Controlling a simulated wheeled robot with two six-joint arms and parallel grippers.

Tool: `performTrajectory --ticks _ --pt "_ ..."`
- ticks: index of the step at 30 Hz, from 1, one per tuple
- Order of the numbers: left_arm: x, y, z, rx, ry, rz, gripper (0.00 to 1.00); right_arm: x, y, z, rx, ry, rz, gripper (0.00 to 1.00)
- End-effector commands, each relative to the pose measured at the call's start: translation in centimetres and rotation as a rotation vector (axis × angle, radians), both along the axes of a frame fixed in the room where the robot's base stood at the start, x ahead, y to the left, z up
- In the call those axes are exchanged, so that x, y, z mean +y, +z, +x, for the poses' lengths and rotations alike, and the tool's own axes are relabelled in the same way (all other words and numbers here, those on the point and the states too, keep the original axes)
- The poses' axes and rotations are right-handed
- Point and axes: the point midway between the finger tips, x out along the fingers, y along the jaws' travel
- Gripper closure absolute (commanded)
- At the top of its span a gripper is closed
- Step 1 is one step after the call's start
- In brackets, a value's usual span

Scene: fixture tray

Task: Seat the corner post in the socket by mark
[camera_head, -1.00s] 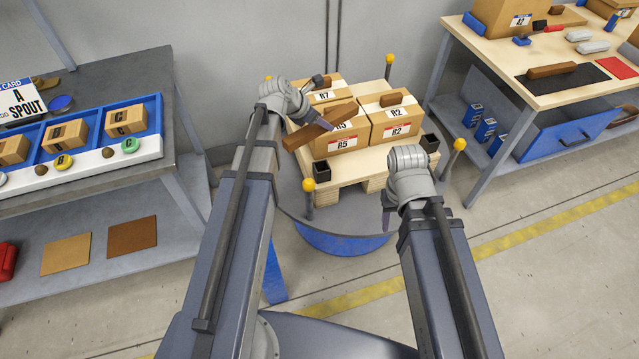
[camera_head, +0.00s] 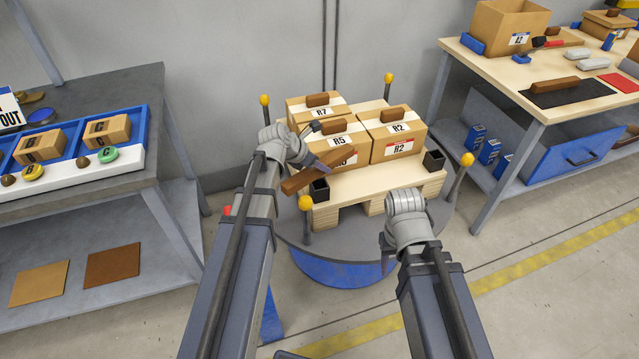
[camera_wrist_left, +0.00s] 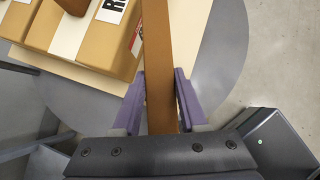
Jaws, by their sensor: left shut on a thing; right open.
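A long brown bar, which I take as the corner post (camera_head: 298,181), lies slanted in my left gripper (camera_head: 318,165), close to the near left black socket (camera_head: 320,191). In the left wrist view the post (camera_wrist_left: 158,50) runs between the purple fingers of my left gripper (camera_wrist_left: 160,98), which are shut on it. Another black socket (camera_head: 434,161) is at the pallet's right corner. Both sockets look empty. No mark can be made out. My right gripper (camera_head: 387,250) is open, mostly hidden by its wrist, in front of the pallet (camera_head: 375,187).
Cartons R7 (camera_head: 301,115), R5 (camera_head: 352,136) and R2 (camera_head: 390,150) stand close behind the post. Yellow-tipped posts (camera_head: 305,204) ring the round grey stand (camera_head: 345,243). A bench (camera_head: 80,195) is at left, a worktable (camera_head: 485,60) at right.

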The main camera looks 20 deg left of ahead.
Motion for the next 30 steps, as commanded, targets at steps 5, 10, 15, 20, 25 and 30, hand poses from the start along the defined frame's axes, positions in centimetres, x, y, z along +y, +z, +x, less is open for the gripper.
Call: performTrajectory --ticks 5,10,15,20,25,30 --pt "0.0 -0.3 0.0 0.0 0.0 0.0 1.0 0.0 -0.4 0.0 0.0 0.0 0.0 0.5" --pt "0.0 -1.7 0.0 0.0 0.0 0.0 1.0 0.0 -1.7 0.0 0.0 0.0 0.0 0.5" --pt "0.0 -3.9 0.0 0.0 0.0 0.0 1.0 0.0 -3.9 0.0 0.0 0.0 0.0 0.5" --pt "0.0 -4.1 0.0 0.0 0.0 0.0 1.0 0.0 -4.1 0.0 0.0 0.0 0.0 0.5" --pt "0.0 -4.0 0.0 0.0 0.0 0.0 1.0 0.0 -4.0 0.0 0.0 0.0 0.0 0.5" --pt "0.0 -4.5 0.0 0.0 0.0 0.0 1.0 0.0 -4.5 0.0 0.0 0.0 0.0 0.5"
